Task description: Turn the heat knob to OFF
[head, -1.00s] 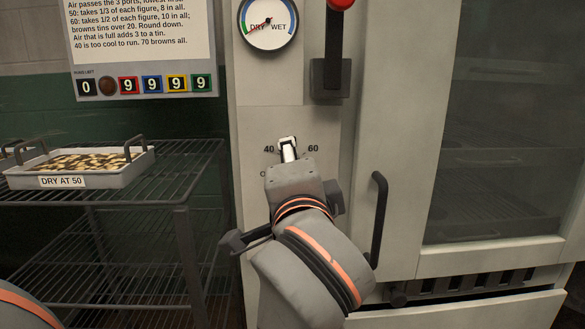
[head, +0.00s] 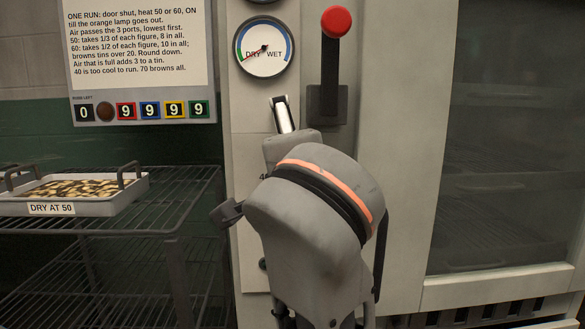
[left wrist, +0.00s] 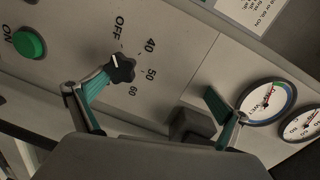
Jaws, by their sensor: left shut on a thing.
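The black heat knob (left wrist: 122,68) shows in the left wrist view with OFF, 40, 50 and 60 printed around it. Its short white mark lies on the side away from the numbers; I cannot tell its exact setting. My left gripper (left wrist: 162,88) has its fingers spread, one tip against the knob and the other beside the lower gauge (left wrist: 267,101). In the head view my left gripper (head: 283,116) covers the knob and most of its scale, with one finger pointing up below the gauge (head: 264,47). My right gripper is not in view.
A red-topped lever (head: 331,60) stands right of the gripper; its dark base (left wrist: 191,126) lies between the fingers in the wrist view. A green ON button (left wrist: 29,44) is clear. A tray labelled DRY AT 50 (head: 50,208) sits on the wire rack. A glazed door (head: 500,150) is at right.

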